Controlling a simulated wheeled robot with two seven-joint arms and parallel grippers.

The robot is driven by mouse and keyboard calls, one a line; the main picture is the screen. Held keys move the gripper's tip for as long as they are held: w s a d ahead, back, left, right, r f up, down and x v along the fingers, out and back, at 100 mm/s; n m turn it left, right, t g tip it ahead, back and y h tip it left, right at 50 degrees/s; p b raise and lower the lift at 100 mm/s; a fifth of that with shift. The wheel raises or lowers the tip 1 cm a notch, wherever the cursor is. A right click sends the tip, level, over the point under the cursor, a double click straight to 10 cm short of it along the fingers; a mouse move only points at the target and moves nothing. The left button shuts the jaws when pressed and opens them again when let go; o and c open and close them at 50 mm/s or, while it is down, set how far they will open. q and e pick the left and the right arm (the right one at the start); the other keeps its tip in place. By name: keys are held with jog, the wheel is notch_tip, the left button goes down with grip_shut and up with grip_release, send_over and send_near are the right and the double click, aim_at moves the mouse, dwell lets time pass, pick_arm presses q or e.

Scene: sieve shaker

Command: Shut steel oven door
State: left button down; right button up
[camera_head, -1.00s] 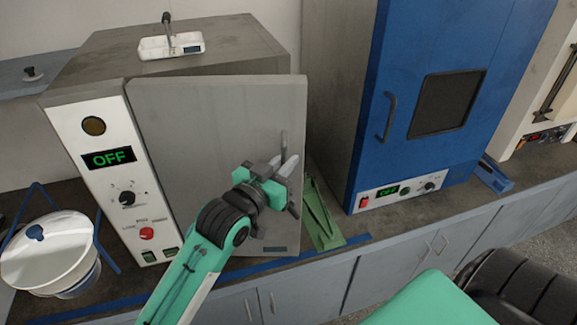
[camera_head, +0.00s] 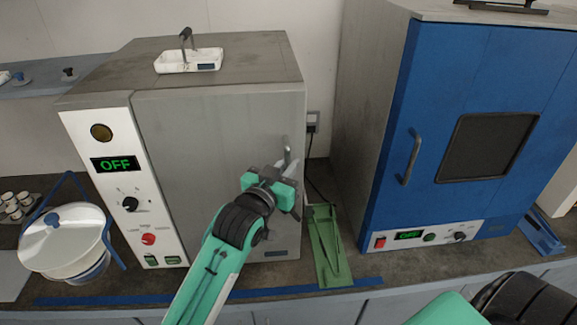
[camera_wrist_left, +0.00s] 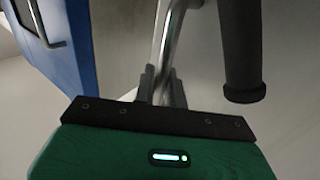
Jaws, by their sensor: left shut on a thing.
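The steel oven (camera_head: 220,62) stands on the bench at the left, with a white control panel that reads OFF. Its grey door (camera_head: 200,150) lies flush or nearly flush with the body; I cannot tell if a thin gap remains. My left gripper (camera_head: 284,172) is at the door's right side, shut on the upright metal door handle (camera_head: 287,143). In the left wrist view the handle (camera_wrist_left: 172,40) runs down between the fingers (camera_wrist_left: 160,88). A black cylindrical grip (camera_wrist_left: 242,55) hangs beside it. My right gripper is not in view.
A blue oven (camera_head: 400,130) stands to the right. A green metal piece (camera_head: 327,245) lies on the bench between the ovens. A lidded white pot (camera_head: 65,240) sits at the left. A white tray (camera_head: 188,60) rests on top of the steel oven.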

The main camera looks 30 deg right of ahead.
pick_arm(q)
jog(key=c, duration=1.6)
grip_release()
jog(key=shift+w+r, duration=0.1)
jog(key=shift+o, duration=0.3)
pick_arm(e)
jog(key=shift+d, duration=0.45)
pick_arm(q)
jog(key=shift+a, duration=0.1)
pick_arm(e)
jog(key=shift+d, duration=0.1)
